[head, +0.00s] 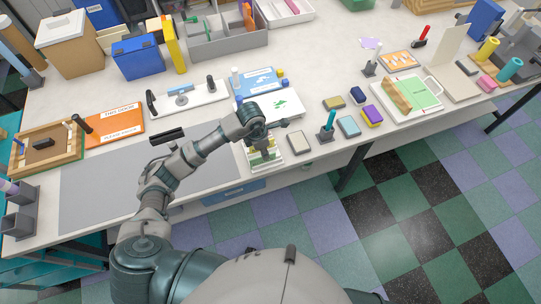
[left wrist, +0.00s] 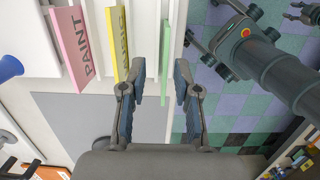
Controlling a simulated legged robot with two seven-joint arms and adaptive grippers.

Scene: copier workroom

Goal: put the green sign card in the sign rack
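The white sign rack (head: 277,162) stands near the table's front edge in the head view, partly covered by my left gripper (head: 262,143). In the left wrist view, the rack holds a pink card (left wrist: 72,45) reading PAINT and a yellow card (left wrist: 119,42). The green sign card (left wrist: 165,65) shows edge-on, to the right of the yellow one. It stands between the fingers of my left gripper (left wrist: 160,84), which are open with a gap on each side. I cannot tell how deep its lower edge sits. My right gripper cannot be made out surely.
A grey mat (head: 110,190) lies to the left. A small pad (head: 299,142) and a teal marker in a stand (head: 327,130) are to the right of the rack. The table's front edge is close, with checkered floor (head: 400,200) beyond it.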

